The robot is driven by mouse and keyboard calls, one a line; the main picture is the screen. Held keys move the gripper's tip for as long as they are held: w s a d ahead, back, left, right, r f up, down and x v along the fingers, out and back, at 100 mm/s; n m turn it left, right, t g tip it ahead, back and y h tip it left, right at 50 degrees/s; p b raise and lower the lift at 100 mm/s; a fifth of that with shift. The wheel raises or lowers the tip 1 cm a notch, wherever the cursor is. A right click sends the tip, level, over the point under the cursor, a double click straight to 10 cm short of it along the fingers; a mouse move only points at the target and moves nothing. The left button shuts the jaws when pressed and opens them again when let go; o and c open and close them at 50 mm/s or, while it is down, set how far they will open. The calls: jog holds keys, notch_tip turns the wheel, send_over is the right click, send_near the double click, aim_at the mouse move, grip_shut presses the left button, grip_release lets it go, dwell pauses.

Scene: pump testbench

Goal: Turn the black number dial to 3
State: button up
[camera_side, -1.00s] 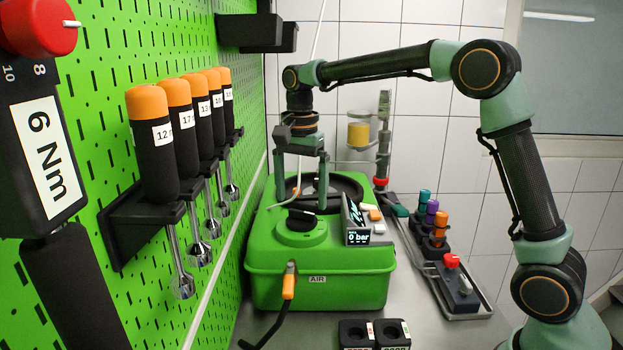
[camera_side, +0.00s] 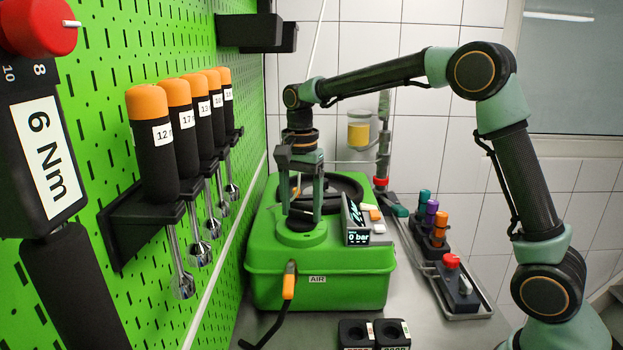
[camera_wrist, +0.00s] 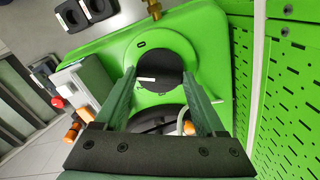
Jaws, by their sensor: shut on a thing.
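The black number dial (camera_side: 300,223) sits on a round green boss on top of the green pump tester. The dial also shows in the wrist view (camera_wrist: 160,62), with a white mark on its left edge. My gripper (camera_side: 301,214) points straight down and is shut on the dial, one finger on each side. In the wrist view the gripper fingers (camera_wrist: 160,78) flank the dial.
A small display (camera_side: 358,238) reading 0 bar stands right of the dial. The green case (camera_side: 317,290) has an AIR connector with an orange-ended hose (camera_side: 289,286) at the front. A perforated green tool wall (camera_side: 225,60) rises close on the left. A tray (camera_side: 470,312) lies right.

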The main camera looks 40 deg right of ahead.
jog(key=shift+n, duration=0.3)
jog(key=n, duration=0.4)
jog(key=shift+r, duration=0.1)
jog(key=n, duration=0.5)
jog(key=shift+d+n, duration=0.1)
jog(key=shift+n, duration=0.3)
jog(key=n, duration=0.4)
jog(key=shift+n, duration=0.3)
jog(key=n, duration=0.4)
jog(key=shift+n, duration=0.4)
jog(key=shift+r, duration=0.1)
jog(key=o, duration=1.3)
